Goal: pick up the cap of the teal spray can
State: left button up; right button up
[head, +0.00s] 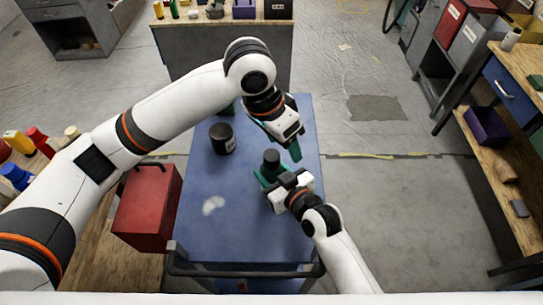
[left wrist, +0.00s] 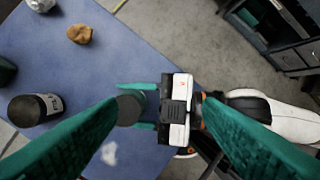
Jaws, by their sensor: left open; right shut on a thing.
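A dark grey round cap (head: 271,157) points up between the teal fingers of my right gripper (head: 272,174), over the blue cart top. In the left wrist view the cap (left wrist: 129,108) shows between the fingers of my right gripper (left wrist: 140,106). My right gripper is shut on the piece; I cannot tell a teal can body apart from the teal fingers under the cap. My left gripper (head: 284,143) is open and empty, above and just beyond the cap. In the left wrist view its two fingers spread to either side of the right gripper.
A black labelled jar (head: 222,138) stands on the blue cart top (head: 200,225), left of the cap. A brown lump (left wrist: 80,34) lies farther off. A red box (head: 147,208) is at the cart's left side. The cart's near half is mostly clear.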

aim_at(272, 155)
pick_arm(q)
notch_tip(272, 155, up, 4)
jog(key=w+a+n+y, duration=0.1)
jog(key=w+a+y, duration=0.1)
jog(key=w+y, duration=0.1)
jog(key=shift+g, duration=0.3)
jog(key=f, duration=1.2)
jog(key=shift+s+a, duration=0.1)
jog(key=shift+s, duration=0.3)
jog(key=c, duration=1.2)
